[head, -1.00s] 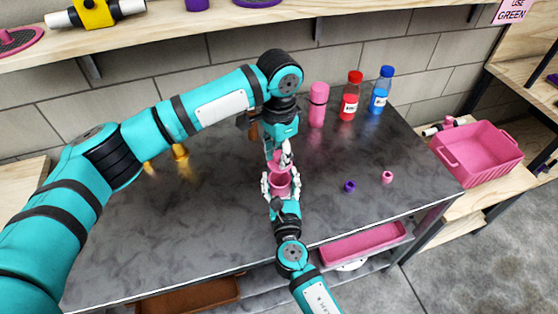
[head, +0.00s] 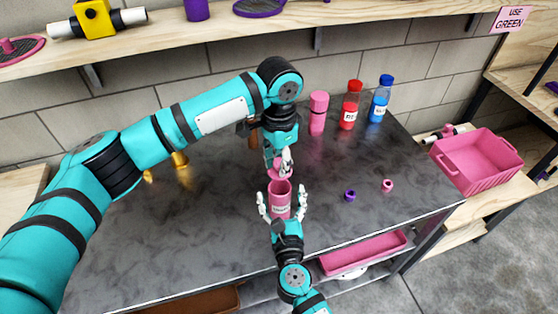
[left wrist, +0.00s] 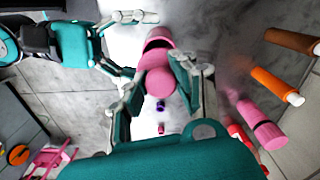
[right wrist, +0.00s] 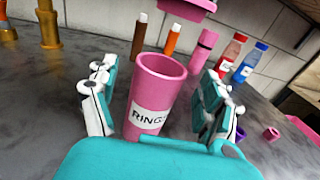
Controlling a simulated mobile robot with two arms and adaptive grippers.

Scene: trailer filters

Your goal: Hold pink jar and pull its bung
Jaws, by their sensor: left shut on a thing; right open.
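The pink jar (head: 280,198) stands upright on the dark table with its mouth open. Its white label reads "RINGS" in the right wrist view (right wrist: 158,100). My left gripper (head: 281,162) is shut on the pink bung (left wrist: 155,77) and holds it above and behind the jar, clear of the mouth. The bung's lower part also shows at the top of the right wrist view (right wrist: 190,6). My right gripper (head: 282,203) is open, with one finger on each side of the jar and gaps between fingers and wall.
A pink bottle (head: 318,112), a red bottle (head: 349,106) and a blue bottle (head: 380,100) stand at the back. A small purple ring (head: 349,195) and a pink ring (head: 387,185) lie to the right. A pink crate (head: 478,160) is beyond the table's right end.

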